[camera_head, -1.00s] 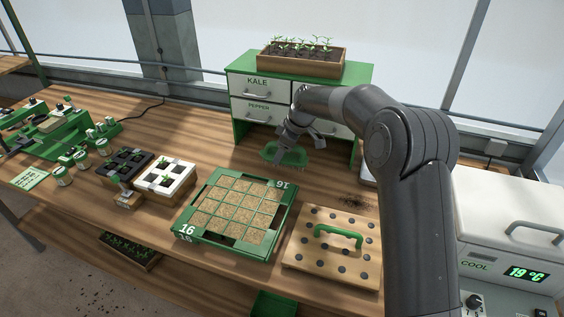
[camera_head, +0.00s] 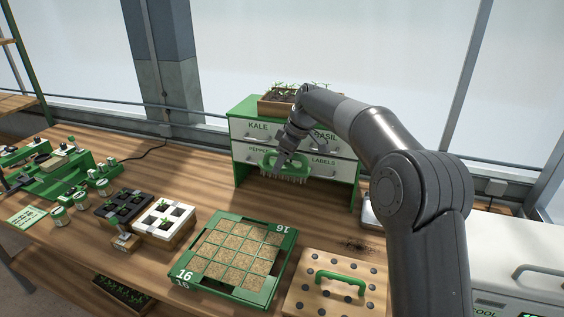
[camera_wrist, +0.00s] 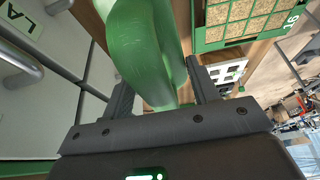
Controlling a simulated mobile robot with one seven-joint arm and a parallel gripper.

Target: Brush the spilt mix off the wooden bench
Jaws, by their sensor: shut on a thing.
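My gripper (camera_head: 288,154) is shut on a green brush (camera_head: 284,166). It holds the brush in the air in front of the drawer cabinet, bristles pointing down. In the wrist view the green brush body (camera_wrist: 145,45) fills the space between my two dark fingers. The spilt mix (camera_head: 362,245) is a dark patch of crumbs on the wooden bench (camera_head: 200,160), behind the dibber board and right of the cabinet's front. The brush is up and to the left of the patch and apart from it.
The green seed tray (camera_head: 222,284) and the wooden dibber board with a green handle (camera_head: 330,303) stand at the bench front. The drawer cabinet (camera_head: 347,186) is close behind the brush. A white cooler (camera_head: 500,262) stands at the right. Pots (camera_head: 165,222) stand left.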

